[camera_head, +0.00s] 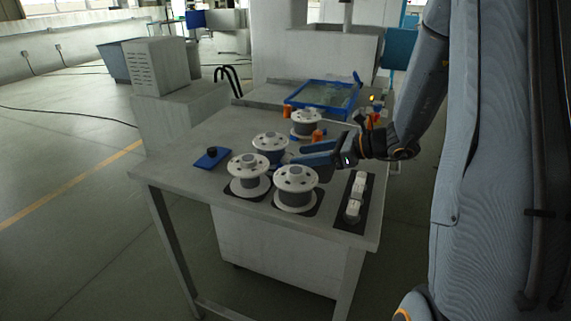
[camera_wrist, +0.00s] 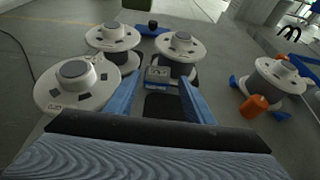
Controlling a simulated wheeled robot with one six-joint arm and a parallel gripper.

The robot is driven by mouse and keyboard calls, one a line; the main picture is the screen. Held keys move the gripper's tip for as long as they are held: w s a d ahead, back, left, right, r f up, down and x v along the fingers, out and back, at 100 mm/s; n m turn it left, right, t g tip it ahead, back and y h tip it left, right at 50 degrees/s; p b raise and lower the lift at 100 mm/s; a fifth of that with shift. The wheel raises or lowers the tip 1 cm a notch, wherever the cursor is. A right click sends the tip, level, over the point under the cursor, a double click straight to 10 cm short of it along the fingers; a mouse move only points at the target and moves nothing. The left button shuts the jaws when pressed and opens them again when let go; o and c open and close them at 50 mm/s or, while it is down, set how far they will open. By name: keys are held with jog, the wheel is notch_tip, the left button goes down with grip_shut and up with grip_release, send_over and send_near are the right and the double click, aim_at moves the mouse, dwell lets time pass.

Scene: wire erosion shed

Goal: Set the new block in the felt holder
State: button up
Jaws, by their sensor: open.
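My gripper (camera_head: 296,158) reaches in from the right, low over the table among the spools. In the wrist view its two blue fingers (camera_wrist: 160,80) are apart. A small grey block with a blue lower part (camera_wrist: 157,73) shows near the fingertips; I cannot tell whether they touch it. It may be the new block. A dark patch (camera_wrist: 165,106) lies between the fingers nearer the palm; I cannot tell if it is felt. In the head view, a black strip (camera_head: 342,220) at the table's right front carries white blocks (camera_head: 357,187). I cannot tell which piece is the felt holder.
Several white flanged spools crowd the gripper, including a front one (camera_head: 296,187) and a back one (camera_head: 306,123). A blue pad with a black knob (camera_head: 211,157) lies at left. Orange pieces (camera_wrist: 254,106) stand near the back spool. A blue-rimmed tray (camera_head: 322,96) is behind. The table's left front is clear.

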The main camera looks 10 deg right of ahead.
aim_at(285, 161)
jog(key=p+x, duration=0.1)
jog(key=x, duration=0.4)
jog(key=shift+s+f, duration=0.1)
jog(key=shift+s, duration=0.05)
jog(key=c, duration=0.9)
